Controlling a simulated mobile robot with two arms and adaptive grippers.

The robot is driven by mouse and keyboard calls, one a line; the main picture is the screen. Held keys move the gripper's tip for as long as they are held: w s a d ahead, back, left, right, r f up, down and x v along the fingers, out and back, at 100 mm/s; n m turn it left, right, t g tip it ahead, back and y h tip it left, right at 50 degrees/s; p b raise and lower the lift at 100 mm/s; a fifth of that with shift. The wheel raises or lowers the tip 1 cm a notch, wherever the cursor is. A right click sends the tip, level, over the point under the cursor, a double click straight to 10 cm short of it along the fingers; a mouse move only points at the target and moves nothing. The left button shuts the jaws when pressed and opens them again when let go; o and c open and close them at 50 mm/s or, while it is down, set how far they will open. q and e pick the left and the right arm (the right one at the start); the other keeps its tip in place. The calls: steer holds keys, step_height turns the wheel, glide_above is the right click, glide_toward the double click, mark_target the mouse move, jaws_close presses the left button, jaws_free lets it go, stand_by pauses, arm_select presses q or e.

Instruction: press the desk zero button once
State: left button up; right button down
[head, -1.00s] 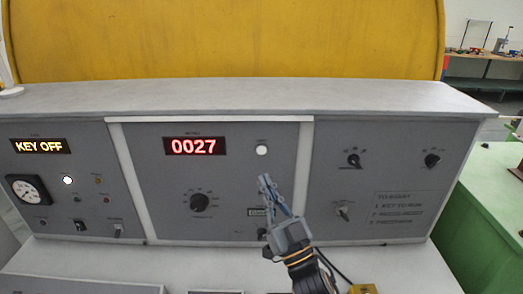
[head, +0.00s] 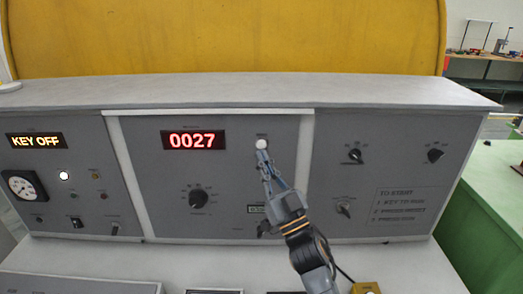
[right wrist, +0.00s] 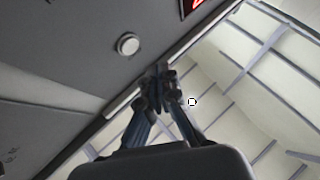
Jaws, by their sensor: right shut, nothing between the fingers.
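The white round button (head: 261,144) is on the middle grey panel, right of the red display (head: 193,140) reading 0027. I take it for the zero button; its label is too small to read. My right gripper (head: 263,156) is shut and empty, its tips just below the button in the head view. In the right wrist view the button (right wrist: 128,45) shows clear of the shut fingers (right wrist: 163,78), up and to their left. I see no clear contact. My left gripper is not in view.
A black knob (head: 198,197) sits below the display. The left panel has a KEY OFF display (head: 36,141), a gauge (head: 22,186) and a lit white button (head: 64,175). The right panel (head: 390,160) holds several knobs. A pale ledge (head: 280,93) runs above the panels.

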mark_target(262, 144)
steer(key=shift+w+b, duration=0.4)
steer(key=shift+w, duration=0.95)
steer(key=shift+w, duration=0.1)
stand_by(0.4)
steer(key=shift+w, duration=0.35)
steer(key=shift+w+b, duration=0.35)
stand_by(0.5)
steer(key=shift+s+r, duration=0.1)
steer(key=shift+s, duration=0.05)
steer(key=shift+s+p, duration=0.45)
steer(key=shift+s, duration=0.25)
